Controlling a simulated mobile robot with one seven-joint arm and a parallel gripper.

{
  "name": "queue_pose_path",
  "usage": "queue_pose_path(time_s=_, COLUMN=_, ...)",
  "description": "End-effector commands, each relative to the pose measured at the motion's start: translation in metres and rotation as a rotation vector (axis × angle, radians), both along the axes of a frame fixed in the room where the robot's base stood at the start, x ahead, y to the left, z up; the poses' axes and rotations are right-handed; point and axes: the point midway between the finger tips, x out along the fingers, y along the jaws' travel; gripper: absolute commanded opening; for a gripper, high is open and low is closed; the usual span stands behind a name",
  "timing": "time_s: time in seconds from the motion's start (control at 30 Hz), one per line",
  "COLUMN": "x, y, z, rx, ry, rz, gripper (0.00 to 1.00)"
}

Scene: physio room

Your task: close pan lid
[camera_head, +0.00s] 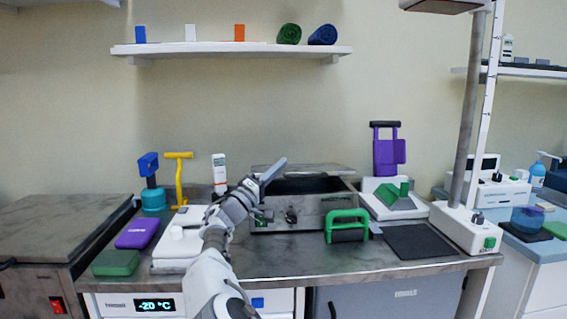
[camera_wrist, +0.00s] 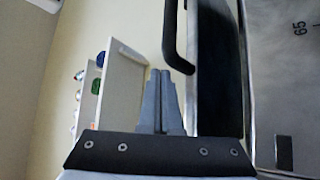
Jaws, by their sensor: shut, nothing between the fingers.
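The steel pan unit (camera_head: 322,210) stands on the bench, with a dark opening under its raised lid (camera_head: 318,170). The lid shows as a thin steel panel at the back of the opening. In the wrist view, a black bar handle (camera_wrist: 169,42) sticks out beside the dark interior (camera_wrist: 220,80). The steel front (camera_wrist: 285,90), marked "65", is at the right. My gripper (camera_head: 282,162) is in front of the pan's left end, pointing up and right. In the wrist view, my gripper (camera_wrist: 160,74) has its fingers together and empty, just short of the handle.
A green-handled roller (camera_head: 347,226) stands before the pan's right side. A scale with a green item (camera_head: 393,196) and a dark mat (camera_head: 418,241) are to the right. A yellow-handled tool (camera_head: 179,178) and a purple case (camera_head: 137,232) are left. A shelf (camera_head: 230,50) is above.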

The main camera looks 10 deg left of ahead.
Motion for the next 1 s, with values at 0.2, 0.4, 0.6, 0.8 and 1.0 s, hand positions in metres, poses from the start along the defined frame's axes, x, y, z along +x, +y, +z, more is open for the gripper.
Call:
queue_pose_path(time_s=0.2, x=0.002, y=0.004, z=-0.006, rx=0.001, ry=0.000, rz=-0.001, gripper=0.00)
queue_pose_path(time_s=0.4, x=0.002, y=0.005, z=-0.008, rx=0.001, ry=-0.001, rz=0.000, gripper=0.00)
queue_pose_path(time_s=0.6, x=0.002, y=0.005, z=-0.008, rx=0.000, ry=0.000, rz=0.000, gripper=0.00)
queue_pose_path(time_s=0.8, x=0.001, y=0.006, z=-0.008, rx=0.000, ry=0.000, rz=0.000, gripper=0.00)
queue_pose_path(time_s=1.0, x=-0.012, y=0.018, z=-0.012, rx=0.000, ry=0.001, rz=0.003, gripper=0.00)
